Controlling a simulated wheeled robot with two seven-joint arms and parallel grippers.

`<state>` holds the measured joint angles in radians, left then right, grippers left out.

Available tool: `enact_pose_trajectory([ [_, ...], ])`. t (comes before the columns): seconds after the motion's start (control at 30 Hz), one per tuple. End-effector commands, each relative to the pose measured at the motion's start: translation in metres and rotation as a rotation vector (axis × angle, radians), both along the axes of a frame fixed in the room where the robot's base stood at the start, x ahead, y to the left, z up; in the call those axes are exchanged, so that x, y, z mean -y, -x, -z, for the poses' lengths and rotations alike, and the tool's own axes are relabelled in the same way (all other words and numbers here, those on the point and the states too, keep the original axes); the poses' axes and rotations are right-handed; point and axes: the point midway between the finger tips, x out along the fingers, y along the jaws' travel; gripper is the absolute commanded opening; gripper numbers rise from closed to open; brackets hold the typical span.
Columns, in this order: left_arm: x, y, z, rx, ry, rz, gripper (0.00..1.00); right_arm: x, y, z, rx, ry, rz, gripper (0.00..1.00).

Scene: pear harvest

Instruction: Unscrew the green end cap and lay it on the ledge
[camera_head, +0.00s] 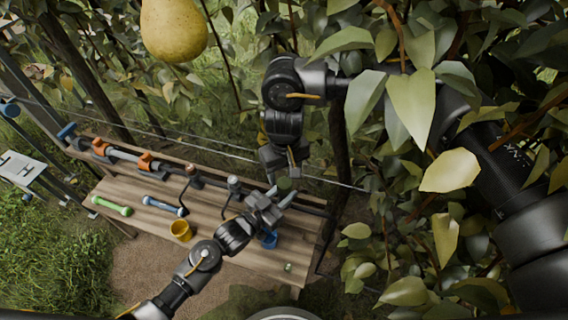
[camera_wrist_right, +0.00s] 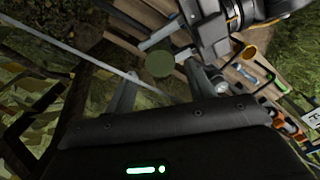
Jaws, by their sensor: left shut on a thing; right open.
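The green end cap (camera_head: 284,183) is a small dark green disc at the left fingertips. It also shows face-on in the right wrist view (camera_wrist_right: 160,63), between and beyond the right fingers. My left gripper (camera_head: 279,194) is shut on the piece that carries the cap; the piece's body is mostly hidden. My right gripper (camera_head: 281,167) is open, just above the cap in the head view. Its spread fingers show in the right wrist view (camera_wrist_right: 163,88), with a visible gap around the cap. The wooden ledge (camera_head: 150,186) lies below both grippers.
On the ledge are a green bar (camera_head: 112,206), a blue bar (camera_head: 165,206), a yellow cup (camera_head: 181,230), a blue cup (camera_head: 269,239) and a small greenish piece (camera_head: 288,267). Leaves (camera_head: 412,105) crowd the right; a pear (camera_head: 174,28) hangs above.

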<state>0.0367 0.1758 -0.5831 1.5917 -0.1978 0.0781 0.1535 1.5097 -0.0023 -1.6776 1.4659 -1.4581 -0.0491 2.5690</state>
Motion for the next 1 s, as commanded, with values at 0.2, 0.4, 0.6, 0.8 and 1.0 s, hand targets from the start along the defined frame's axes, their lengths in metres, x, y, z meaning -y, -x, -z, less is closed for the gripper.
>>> enact_pose_trajectory([
  [0.2, -0.001, 0.0, 0.001, -0.001, -0.002, -0.002, 0.0, 0.0, 0.0, 0.03, -0.001, 0.0, -0.001, 0.55],
  [0.4, -0.001, 0.0, 0.001, -0.001, -0.002, -0.002, 0.0, 0.0, 0.0, 0.041, 0.0, 0.001, -0.001, 0.55],
  [0.6, -0.001, 0.0, 0.001, -0.001, -0.002, -0.002, 0.0, 0.0, 0.0, 0.042, 0.0, 0.0, -0.001, 0.55],
  [0.8, -0.001, 0.0, 0.001, -0.001, -0.002, -0.002, 0.0, 0.0, 0.0, 0.042, 0.0, 0.0, -0.001, 0.36],
  [1.0, -0.001, 0.0, 0.001, -0.001, -0.002, -0.002, 0.0, 0.0, 0.0, 0.042, 0.0, 0.001, -0.001, 0.1],
])
